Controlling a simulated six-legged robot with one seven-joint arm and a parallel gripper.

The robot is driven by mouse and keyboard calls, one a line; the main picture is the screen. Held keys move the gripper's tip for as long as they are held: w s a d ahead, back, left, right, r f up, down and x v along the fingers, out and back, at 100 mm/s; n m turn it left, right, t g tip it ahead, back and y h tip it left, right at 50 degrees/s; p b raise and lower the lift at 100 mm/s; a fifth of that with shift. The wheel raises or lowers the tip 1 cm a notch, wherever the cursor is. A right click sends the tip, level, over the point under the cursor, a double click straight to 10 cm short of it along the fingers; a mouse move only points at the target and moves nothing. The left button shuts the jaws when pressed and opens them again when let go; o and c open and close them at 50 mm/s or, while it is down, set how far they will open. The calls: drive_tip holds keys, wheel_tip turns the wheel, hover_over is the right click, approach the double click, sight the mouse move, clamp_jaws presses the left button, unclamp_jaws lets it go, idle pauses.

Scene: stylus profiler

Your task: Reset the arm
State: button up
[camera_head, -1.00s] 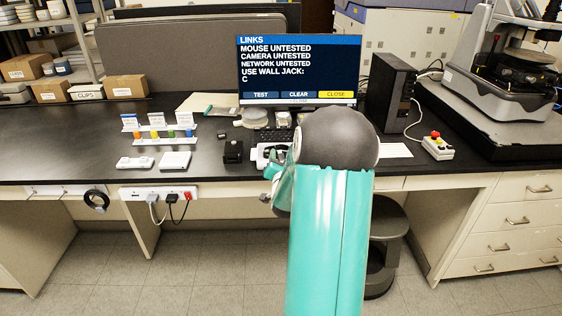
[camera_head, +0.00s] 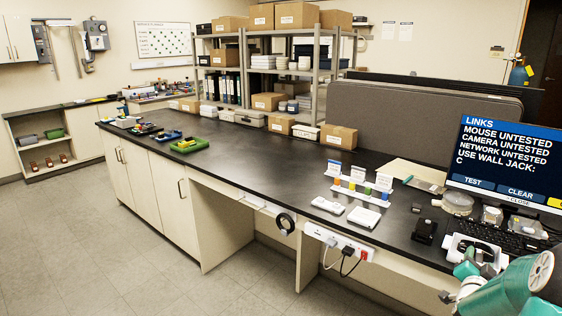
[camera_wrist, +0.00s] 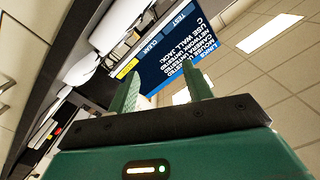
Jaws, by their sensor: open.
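My gripper (camera_wrist: 165,82) shows in the wrist view with its two teal fingers apart and nothing between them. Beyond the fingers, the monitor (camera_wrist: 172,52) appears tilted and upside down. In the head view, part of my teal and grey arm is at the lower right corner, over the front edge of the black bench (camera_head: 390,235). The monitor (camera_head: 505,160) stands at the right of that view, listing mouse, camera and network as untested above TEST and CLEAR buttons. It is cut off by the picture edge.
A small rack with coloured vials (camera_head: 358,188), white boxes (camera_head: 363,217) and a black device (camera_head: 424,231) stand on the bench near my arm. A power strip (camera_head: 338,240) hangs on the bench front. Open floor (camera_head: 120,240) lies at the left.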

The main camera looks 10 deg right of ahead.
drive_tip(key=w+a+r+n+y, duration=0.1)
drive_tip(key=a+r+n+y, duration=0.2)
drive_tip(key=a, duration=0.6)
drive_tip(key=w+a+r+n+g+y, duration=0.1)
drive_tip(key=a+r+n+y, duration=0.15)
drive_tip(key=a, duration=0.65)
drive_tip(key=w+a+r+n+y, duration=0.2)
drive_tip(key=a+r+n+y, duration=0.1)
drive_tip(key=a, duration=0.6)
drive_tip(key=s+a+n+g+y, duration=0.4)
drive_tip(key=s+a+n, duration=0.3)
drive_tip(key=s+a, duration=1.3)
drive_tip(key=shift+s+a+r+g, duration=0.25)
drive_tip(key=shift+s+r+g, duration=0.1)
drive_tip(key=shift+s+g, duration=0.55)
